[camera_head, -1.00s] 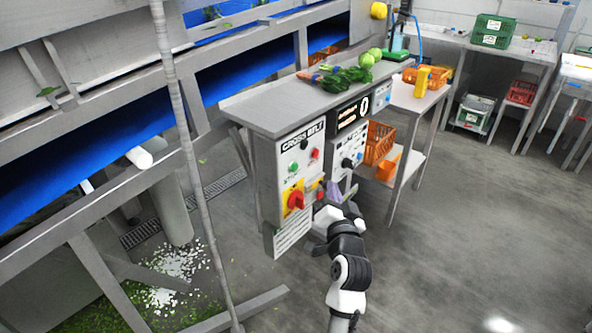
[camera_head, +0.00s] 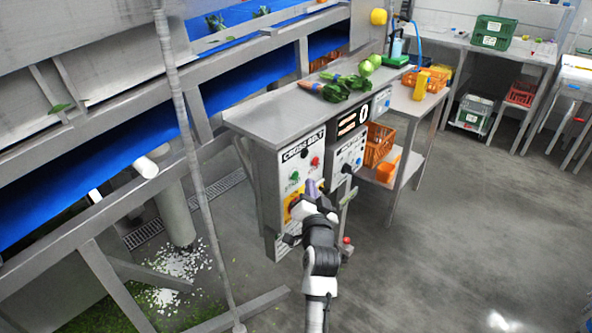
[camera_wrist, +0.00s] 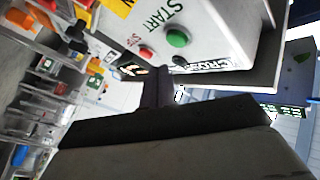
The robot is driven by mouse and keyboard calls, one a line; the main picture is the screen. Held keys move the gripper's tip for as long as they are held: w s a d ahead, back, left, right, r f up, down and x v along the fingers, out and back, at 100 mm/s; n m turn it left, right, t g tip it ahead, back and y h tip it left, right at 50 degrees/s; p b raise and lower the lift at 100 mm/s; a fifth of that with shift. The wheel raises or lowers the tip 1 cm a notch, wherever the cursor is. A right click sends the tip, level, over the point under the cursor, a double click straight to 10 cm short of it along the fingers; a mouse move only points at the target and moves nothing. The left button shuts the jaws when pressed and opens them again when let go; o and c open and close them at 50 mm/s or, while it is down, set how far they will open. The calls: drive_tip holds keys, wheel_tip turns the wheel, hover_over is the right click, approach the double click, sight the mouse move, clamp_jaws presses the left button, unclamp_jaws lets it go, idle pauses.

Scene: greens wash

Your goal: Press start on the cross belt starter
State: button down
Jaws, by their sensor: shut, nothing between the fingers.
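The cross belt starter (camera_head: 287,158) is a pale box labelled CROSS BELT under the steel bench. Its green button (camera_head: 295,176) is at the left of the panel, with a red button (camera_head: 315,161) up and right of it. The wrist view shows the green button (camera_wrist: 178,38) beside the word START, and the red button (camera_wrist: 146,54) near it. My gripper (camera_head: 312,188) is shut and empty, in front of the panel's lower part, covering much of the yellow-backed switch (camera_head: 290,207). In the wrist view its dark fingers (camera_wrist: 156,88) point at the panel, below the green button; contact cannot be told.
A second control box (camera_head: 347,150) with a display above it hangs to the right. Vegetables (camera_head: 340,85) lie on the steel bench (camera_head: 270,112). Orange crates (camera_head: 378,143) stand on a side table. A thin pole (camera_head: 185,130) rises at left. The floor at right is clear.

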sight(295, 176)
drive_tip(key=shift+w+a+p, duration=0.3)
drive_tip(key=shift+w+a, duration=0.2)
drive_tip(key=shift+a, duration=0.25)
drive_tip(key=shift+a, duration=0.1)
idle(1.5)
drive_tip(key=shift+w+a+p, duration=0.25)
drive_tip(key=shift+p, duration=0.05)
